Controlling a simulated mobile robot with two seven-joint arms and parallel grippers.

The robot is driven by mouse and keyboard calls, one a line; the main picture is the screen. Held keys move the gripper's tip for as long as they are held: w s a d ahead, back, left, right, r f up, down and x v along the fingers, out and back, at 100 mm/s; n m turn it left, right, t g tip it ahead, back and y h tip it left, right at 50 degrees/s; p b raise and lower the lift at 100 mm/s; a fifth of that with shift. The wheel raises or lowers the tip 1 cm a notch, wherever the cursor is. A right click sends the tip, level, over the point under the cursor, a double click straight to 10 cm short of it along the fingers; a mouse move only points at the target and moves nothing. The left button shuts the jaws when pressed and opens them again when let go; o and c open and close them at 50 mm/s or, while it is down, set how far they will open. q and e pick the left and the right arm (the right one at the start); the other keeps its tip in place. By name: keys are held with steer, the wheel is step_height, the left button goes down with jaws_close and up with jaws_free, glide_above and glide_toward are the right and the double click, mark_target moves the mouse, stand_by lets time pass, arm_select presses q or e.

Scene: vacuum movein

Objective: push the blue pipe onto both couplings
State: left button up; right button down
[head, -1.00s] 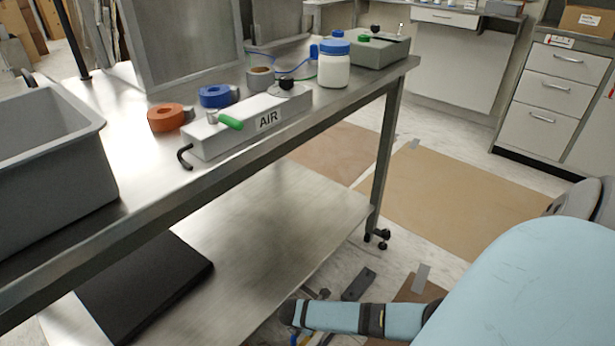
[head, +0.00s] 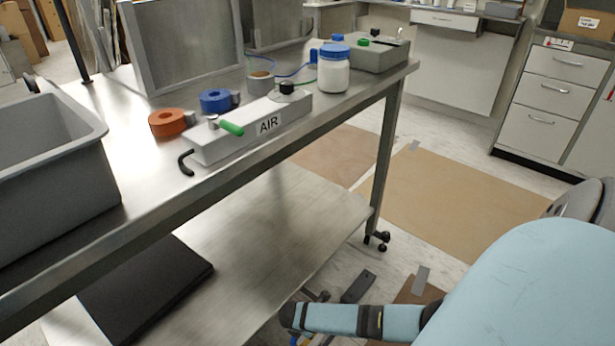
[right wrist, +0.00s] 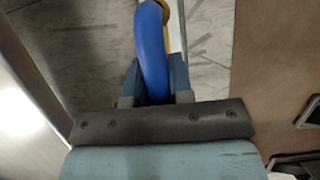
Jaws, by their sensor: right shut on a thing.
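My right gripper (right wrist: 155,78) is shut on a blue pipe (right wrist: 152,38), which curves up between its two fingers in the right wrist view. In the head view my right arm reaches in low from the right, and its gripper and the pipe are mostly hidden beneath it, below bench height. The white box marked AIR (head: 255,127) stands on the bench with a green lever (head: 231,128), a black hook at its left end and a black knob on top. I cannot tell which fittings are the two couplings. My left gripper is not in view.
The steel bench (head: 140,190) holds a grey bin (head: 60,180), orange (head: 167,123) and blue (head: 214,100) tape rolls, a white bottle (head: 334,74) and a grey box (head: 372,56). Below lies a shelf with a dark mat (head: 145,290). Floor right of the bench is mostly clear.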

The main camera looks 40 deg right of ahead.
steer(key=shift+f, duration=0.1)
steer(key=shift+f, duration=0.5)
stand_by(0.3)
steer(key=shift+f, duration=0.2)
steer(key=shift+f, duration=0.1)
stand_by(0.5)
steer(key=shift+f+b, duration=0.3)
steer(key=shift+f, duration=0.05)
steer(key=shift+f, duration=0.25)
stand_by(0.5)
steer(key=shift+f+p, duration=0.2)
steer(key=shift+p, duration=0.3)
stand_by(2.4)
